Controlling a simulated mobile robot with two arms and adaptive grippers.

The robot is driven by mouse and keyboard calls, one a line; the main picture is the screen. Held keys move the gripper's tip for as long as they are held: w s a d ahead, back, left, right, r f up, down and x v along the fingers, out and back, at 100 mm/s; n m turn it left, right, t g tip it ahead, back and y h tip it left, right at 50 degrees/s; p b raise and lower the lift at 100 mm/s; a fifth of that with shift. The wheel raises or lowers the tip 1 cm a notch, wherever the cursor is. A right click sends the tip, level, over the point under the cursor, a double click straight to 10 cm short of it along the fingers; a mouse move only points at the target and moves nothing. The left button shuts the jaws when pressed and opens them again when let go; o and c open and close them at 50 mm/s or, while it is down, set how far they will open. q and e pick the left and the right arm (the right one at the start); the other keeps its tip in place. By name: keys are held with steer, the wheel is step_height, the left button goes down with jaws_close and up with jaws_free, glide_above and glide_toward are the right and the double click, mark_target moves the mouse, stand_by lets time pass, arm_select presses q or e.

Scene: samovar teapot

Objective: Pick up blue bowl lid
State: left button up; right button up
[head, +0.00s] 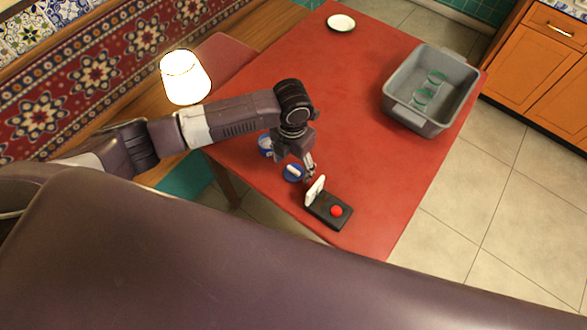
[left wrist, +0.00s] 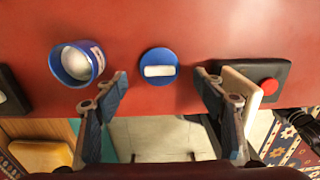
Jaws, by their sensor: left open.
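The blue bowl lid (head: 290,177) is a round blue disc with a white bar handle, lying flat on the red table. In the left wrist view the lid (left wrist: 158,55) is ahead of my fingertips, roughly centred between them. My left gripper (head: 305,170) is above the table close to the lid; in the left wrist view its two fingers (left wrist: 163,82) are spread wide with nothing between them. The blue bowl (head: 265,145) stands beside the lid, open, with something whitish inside; it also shows in the left wrist view (left wrist: 97,61).
A black device with a red button (head: 336,211) and an upright white plate (head: 315,190) stands close to my left gripper, near the right finger in the wrist view. A grey bin (head: 397,112) holding greenish items and a white plate (head: 341,22) are farther off. The table's middle is clear.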

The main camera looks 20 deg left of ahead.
mark_target(293, 172)
arm_select(q)
steer(key=f, duration=0.2)
steer(key=shift+w+f, duration=0.2)
steer(key=shift+f, duration=0.1)
steer(key=c, duration=1.1)
arm_select(e)
steer(key=shift+w+r, duration=0.3)
steer(key=shift+w, duration=0.45)
arm_select(q)
steer(key=shift+r, duration=0.1)
